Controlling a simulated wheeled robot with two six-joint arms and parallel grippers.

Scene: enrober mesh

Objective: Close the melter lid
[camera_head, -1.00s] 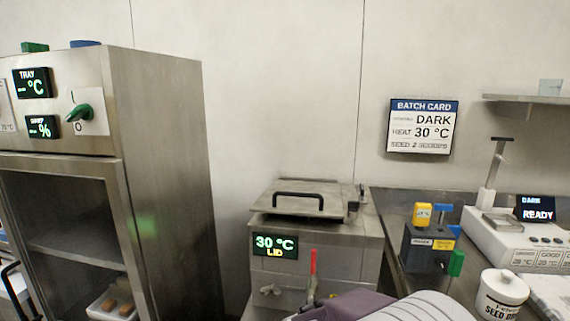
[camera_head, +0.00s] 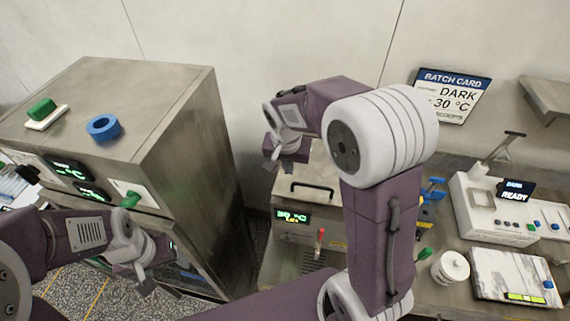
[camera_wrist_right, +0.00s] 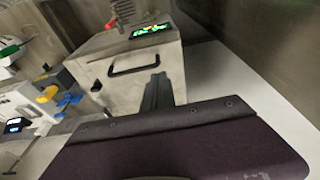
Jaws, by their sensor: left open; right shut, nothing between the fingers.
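The melter (camera_head: 285,240) stands at mid-picture in the head view, its small display lit green. Its steel lid (camera_head: 318,176) has a black bar handle (camera_head: 312,189) and looks lowered; whether it sits fully flush I cannot tell. My right arm covers its right side. My right gripper (camera_head: 271,163) is shut and empty, above and behind the lid's left part. In the right wrist view, the shut dark fingers (camera_wrist_right: 162,92) appear beside the handle (camera_wrist_right: 133,65), with no clear contact. My left gripper (camera_head: 148,284) is open and empty, low at the left before the steel cabinet.
The tall steel cabinet (camera_head: 190,140) stands left, with a blue ring (camera_head: 103,127) and a green-handled piece (camera_head: 42,111) on top. At right the counter holds a white pot (camera_head: 450,268), a white device (camera_head: 500,215) and a marbled slab (camera_head: 515,275).

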